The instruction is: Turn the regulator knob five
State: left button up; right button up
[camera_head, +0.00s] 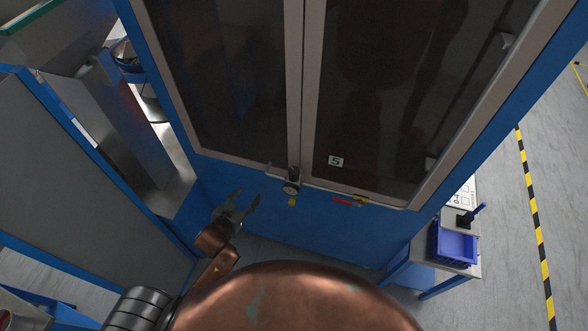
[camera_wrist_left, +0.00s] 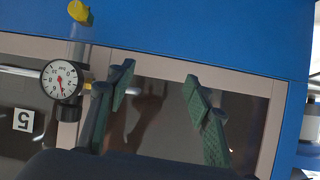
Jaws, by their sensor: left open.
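The regulator with a round white-faced gauge (camera_head: 292,187) sits on the lower frame of the blue cabinet, and its yellow knob (camera_head: 292,202) points down below it.
The cabinet's blue lower panel (camera_head: 335,231) is mostly flat. A small table with a blue bin (camera_head: 455,247) stands at the right. A grey panel (camera_head: 85,180) bounds the left side.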

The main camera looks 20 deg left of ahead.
pick_arm(q)
jog(key=w+d+r+m+t+h, duration=0.2)
jog(key=w+d+r+h, duration=0.2)
jog(key=w+r, duration=0.1)
jog(key=m+h, duration=0.4)
jog(key=h, duration=0.3)
send_near(294, 170)
jog(key=x, duration=0.3)
jog(key=shift+g, duration=0.3)
jog(key=x, duration=0.2)
jog(key=p+x, duration=0.1)
jog(key=x, duration=0.4)
jog(key=shift+w+f+p, duration=0.1)
jog(key=shift+f+p, duration=0.15)
jog(key=shift+p, duration=0.15)
jog(key=shift+c, duration=0.3)
jog(key=c, duration=1.1)
jog(key=shift+m, duration=0.3)
